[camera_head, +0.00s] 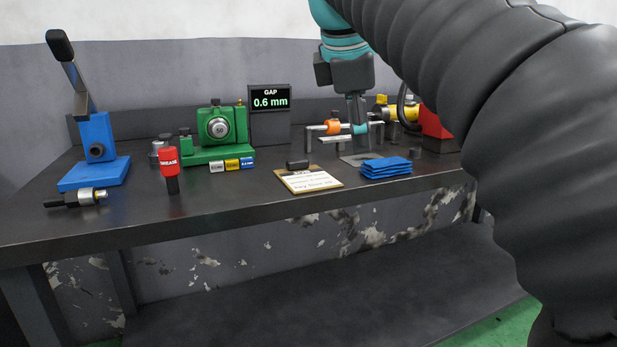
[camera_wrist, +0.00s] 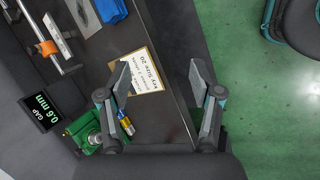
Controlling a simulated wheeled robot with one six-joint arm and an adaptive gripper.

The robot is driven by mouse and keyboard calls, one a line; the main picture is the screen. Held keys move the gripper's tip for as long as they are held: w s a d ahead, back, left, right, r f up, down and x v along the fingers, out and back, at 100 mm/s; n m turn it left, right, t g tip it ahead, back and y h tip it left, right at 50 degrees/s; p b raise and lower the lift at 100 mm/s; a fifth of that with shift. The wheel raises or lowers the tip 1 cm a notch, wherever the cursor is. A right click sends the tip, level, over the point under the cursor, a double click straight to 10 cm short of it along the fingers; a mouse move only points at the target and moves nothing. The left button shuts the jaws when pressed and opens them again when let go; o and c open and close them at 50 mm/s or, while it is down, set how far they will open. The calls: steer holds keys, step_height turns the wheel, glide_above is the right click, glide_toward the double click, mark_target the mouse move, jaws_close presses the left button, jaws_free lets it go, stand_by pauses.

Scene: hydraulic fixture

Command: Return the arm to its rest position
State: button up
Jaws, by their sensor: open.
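My gripper (camera_head: 357,118) hangs pointing down over the back right of the workbench in the head view, in front of the rail fixture. In the wrist view my gripper (camera_wrist: 160,72) has its two fingers spread wide with nothing between them. The arm reaches in from the upper right of the head view. The dark workbench (camera_head: 240,195) carries all the parts, and its edge runs below the gripper in the wrist view.
A blue lever press (camera_head: 95,150), red grease bottle (camera_head: 168,165), green fixture (camera_head: 215,140), gap display (camera_head: 269,110), clipboard (camera_head: 310,181), blue cloth (camera_head: 386,167) and orange-collared rail (camera_head: 333,126) stand on the bench. Green floor (camera_wrist: 270,110) is open at right in the wrist view.

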steer(key=s+d+f+m, duration=0.2)
steer(key=s+f+m, duration=0.3)
steer(key=f, duration=0.5)
steer(key=s+d+f+m+y, duration=0.1)
steer(key=s+d+f+m, duration=0.2)
steer(key=s+f+m, duration=0.3)
steer(key=s+d+f+m+y+p, duration=0.1)
steer(key=s+d+f+m, duration=0.2)
steer(key=f, duration=1.3)
steer(key=s+m, duration=0.3)
steer(key=s, duration=0.1)
steer(key=shift+s+d+f+t, duration=0.2)
steer(key=shift+s+t, duration=0.1)
steer(key=shift+s, duration=0.05)
